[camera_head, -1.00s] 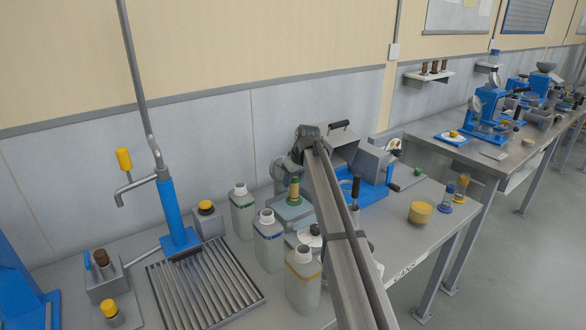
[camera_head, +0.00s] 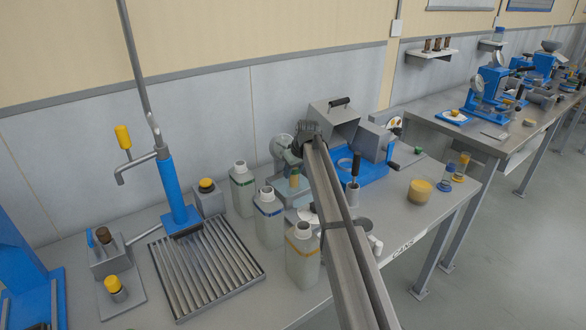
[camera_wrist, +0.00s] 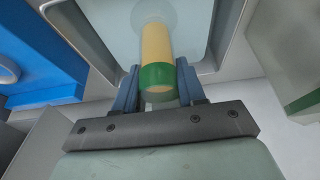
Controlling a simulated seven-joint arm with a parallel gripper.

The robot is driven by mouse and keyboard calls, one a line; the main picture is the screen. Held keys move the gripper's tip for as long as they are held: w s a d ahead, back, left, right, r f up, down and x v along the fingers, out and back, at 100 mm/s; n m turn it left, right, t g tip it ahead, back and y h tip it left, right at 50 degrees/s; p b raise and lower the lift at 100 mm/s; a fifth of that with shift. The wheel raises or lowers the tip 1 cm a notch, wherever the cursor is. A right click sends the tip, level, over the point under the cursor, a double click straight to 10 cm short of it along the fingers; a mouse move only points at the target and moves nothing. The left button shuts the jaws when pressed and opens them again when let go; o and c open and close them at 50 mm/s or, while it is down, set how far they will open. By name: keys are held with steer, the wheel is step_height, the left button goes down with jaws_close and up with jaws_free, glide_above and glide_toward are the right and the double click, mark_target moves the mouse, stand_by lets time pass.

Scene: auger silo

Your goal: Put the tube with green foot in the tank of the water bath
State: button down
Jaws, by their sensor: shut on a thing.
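The tube with green foot (camera_wrist: 157,60) has a yellow body and a green band. My gripper (camera_wrist: 158,88) is shut on it, one blue finger on each side of the green end. In the wrist view the yellow body points away over the pale tank (camera_wrist: 192,40) of the water bath. In the head view the tube (camera_head: 294,179) shows below my gripper, over the pale water bath (camera_head: 288,195). I cannot tell whether the tube touches the tank floor.
White bottles with green (camera_head: 242,190), blue (camera_head: 268,217) and orange (camera_head: 303,255) bands stand close to the left and front of the bath. A blue machine (camera_head: 365,182) stands to its right. A ridged drain tray (camera_head: 208,270) lies at front left.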

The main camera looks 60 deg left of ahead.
steer(key=c, duration=0.7)
jaws_free()
steer(key=shift+f, duration=0.15)
steer(key=shift+o, duration=0.2)
steer(key=v, duration=1.2)
